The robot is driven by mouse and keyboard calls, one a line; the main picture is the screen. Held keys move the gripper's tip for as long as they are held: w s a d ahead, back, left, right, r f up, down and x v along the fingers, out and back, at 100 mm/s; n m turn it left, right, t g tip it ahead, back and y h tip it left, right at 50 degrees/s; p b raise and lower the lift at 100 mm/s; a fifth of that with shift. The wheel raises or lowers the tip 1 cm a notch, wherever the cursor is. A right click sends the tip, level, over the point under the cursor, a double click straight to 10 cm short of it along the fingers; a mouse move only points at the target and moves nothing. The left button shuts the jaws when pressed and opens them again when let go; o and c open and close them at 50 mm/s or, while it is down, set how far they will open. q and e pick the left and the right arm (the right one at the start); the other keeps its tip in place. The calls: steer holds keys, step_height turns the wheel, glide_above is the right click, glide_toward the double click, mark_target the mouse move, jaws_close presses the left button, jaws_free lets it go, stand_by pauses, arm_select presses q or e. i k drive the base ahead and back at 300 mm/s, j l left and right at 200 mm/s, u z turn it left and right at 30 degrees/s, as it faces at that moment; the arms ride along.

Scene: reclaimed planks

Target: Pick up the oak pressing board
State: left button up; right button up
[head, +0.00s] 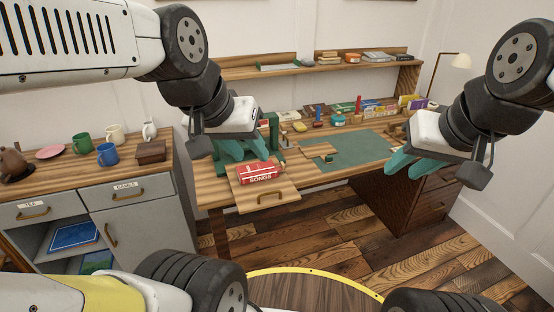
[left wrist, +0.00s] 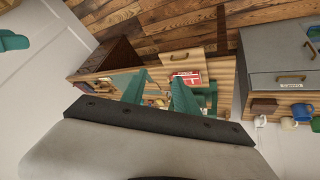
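A small flat light-wood board (head: 320,150) lies on the desk at the left edge of the green mat; it looks like the oak pressing board, though I cannot be sure. My left gripper (head: 243,150) is in the air over the desk's left part, to the left of that board. Its teal fingers stand apart and empty, as the left wrist view (left wrist: 158,92) also shows. My right gripper (head: 410,163) is in the air in front of the desk's right side, right of the board, fingers apart and empty.
A red book marked SONGS (head: 260,173) sits by a handled wooden drawer (head: 266,197) at the desk's front left. A green press-like stand (head: 270,128) is behind. The green mat (head: 355,148) is largely clear. Mugs and a teapot stand on the left cabinet (head: 75,180).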

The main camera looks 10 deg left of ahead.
mark_target(324, 150)
steer(key=i+j+z, duration=0.1)
steer(key=i+z, duration=0.15)
steer(key=z, duration=0.15)
steer(key=i+j+z, duration=0.15)
steer(key=z, duration=0.3)
steer(key=i+j+z, duration=0.4)
steer(key=k+l, duration=0.05)
steer(key=l, duration=0.05)
